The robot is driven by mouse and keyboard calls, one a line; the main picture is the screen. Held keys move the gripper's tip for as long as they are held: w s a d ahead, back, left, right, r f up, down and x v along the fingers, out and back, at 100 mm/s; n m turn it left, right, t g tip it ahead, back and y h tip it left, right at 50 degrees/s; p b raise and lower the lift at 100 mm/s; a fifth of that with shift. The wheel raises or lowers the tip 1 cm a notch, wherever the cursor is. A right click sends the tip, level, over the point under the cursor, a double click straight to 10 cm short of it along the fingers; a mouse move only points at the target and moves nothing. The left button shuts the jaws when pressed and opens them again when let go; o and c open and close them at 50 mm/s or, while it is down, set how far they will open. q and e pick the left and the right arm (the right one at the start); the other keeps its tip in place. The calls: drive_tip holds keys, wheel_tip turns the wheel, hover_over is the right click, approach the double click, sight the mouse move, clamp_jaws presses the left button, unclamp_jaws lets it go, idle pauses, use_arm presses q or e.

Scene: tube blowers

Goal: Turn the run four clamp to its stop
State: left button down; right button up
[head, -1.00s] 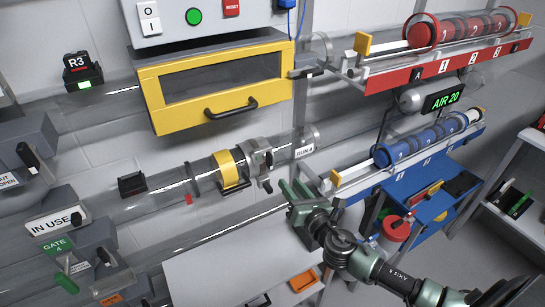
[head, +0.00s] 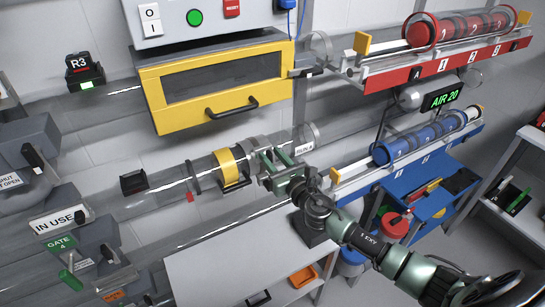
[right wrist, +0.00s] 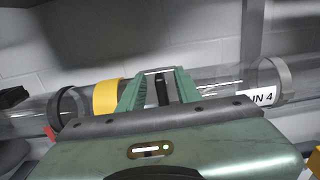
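The run four clamp (head: 258,146) is a grey metal fitting around the lower clear tube, just right of a yellow band (head: 229,166). My right gripper (head: 275,163) is in front of it and hides most of it. In the right wrist view, the green fingers (right wrist: 160,90) are apart, with a dark upright lever (right wrist: 162,90) between them. I see a gap on each side of the lever. The run 4 label (right wrist: 263,96) is on the tube to the right. My left gripper is not in view.
A yellow drawer front (head: 212,88) with a black handle is above the tube. A blue rack (head: 425,150) and a red rack (head: 445,60) with canisters stand at the right. A grey table (head: 230,268) is below. A green gate 4 lever (head: 70,281) is at lower left.

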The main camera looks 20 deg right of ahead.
clamp_jaws()
drive_tip(key=shift+m, duration=0.3)
drive_tip(key=m, duration=0.2)
drive_tip(key=m+b, duration=0.1)
drive_tip(key=m, duration=0.1)
drive_tip(key=d+m, duration=0.1)
drive_tip(key=m, duration=0.1)
drive_tip(key=shift+d+f+m+b, duration=0.1)
drive_tip(key=shift+f+m+b, duration=0.2)
drive_tip(key=shift+b, duration=0.1)
drive_tip(key=m, duration=0.3)
drive_tip(key=f+m, duration=0.1)
drive_tip(key=m, duration=0.6)
drive_tip(key=shift+d+f, duration=0.25)
drive_tip(key=shift+d, duration=0.15)
drive_tip(key=shift+m, duration=0.5)
